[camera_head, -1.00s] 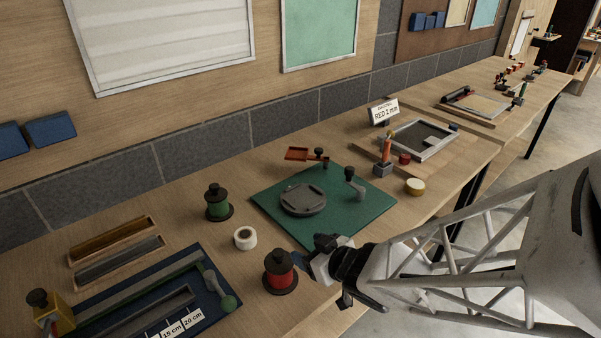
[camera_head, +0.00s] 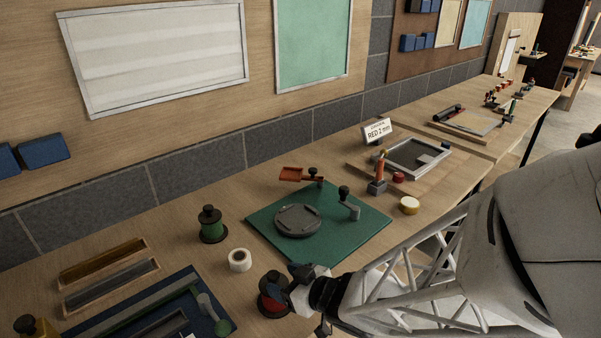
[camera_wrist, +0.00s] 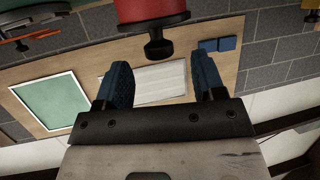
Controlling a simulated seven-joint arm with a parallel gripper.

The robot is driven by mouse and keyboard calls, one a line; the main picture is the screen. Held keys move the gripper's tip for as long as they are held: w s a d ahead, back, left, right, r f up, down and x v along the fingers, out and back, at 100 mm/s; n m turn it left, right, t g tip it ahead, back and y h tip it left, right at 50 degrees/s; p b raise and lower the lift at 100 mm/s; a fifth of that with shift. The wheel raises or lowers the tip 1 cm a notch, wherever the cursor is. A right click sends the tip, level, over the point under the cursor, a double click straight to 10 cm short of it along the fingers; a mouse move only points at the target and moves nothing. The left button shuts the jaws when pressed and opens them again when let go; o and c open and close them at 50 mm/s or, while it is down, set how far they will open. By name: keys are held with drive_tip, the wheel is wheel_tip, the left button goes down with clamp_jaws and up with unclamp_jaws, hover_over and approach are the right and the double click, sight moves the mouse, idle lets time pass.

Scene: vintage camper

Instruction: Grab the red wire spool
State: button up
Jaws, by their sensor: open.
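The red wire spool (camera_head: 264,301) stands upright on the wooden table near its front edge, with dark end flanges and a dark top knob. My gripper (camera_head: 285,286) is at its right side and covers part of it in the head view. In the wrist view the spool (camera_wrist: 152,10) shows at the top with its dark knob, beyond the two blue fingertips. My gripper (camera_wrist: 162,82) is open in the wrist view, with nothing between its fingers. The head view does not show clearly whether a finger touches the spool.
A green spool (camera_head: 212,225) and a white tape roll (camera_head: 240,260) stand behind the red spool. A green mat (camera_head: 362,222) with a round grey fixture lies to the right. A sign (camera_head: 377,132) reads "RED 2 mm".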

sight(268, 274)
drive_tip(key=shift+w+a+f, duration=0.15)
drive_tip(key=shift+w+a, duration=0.05)
drive_tip(key=shift+a, duration=0.15)
drive_tip(key=shift+a, duration=0.1)
drive_tip(key=shift+x, duration=2.5)
drive_tip(key=shift+w, duration=0.1)
clamp_jaws()
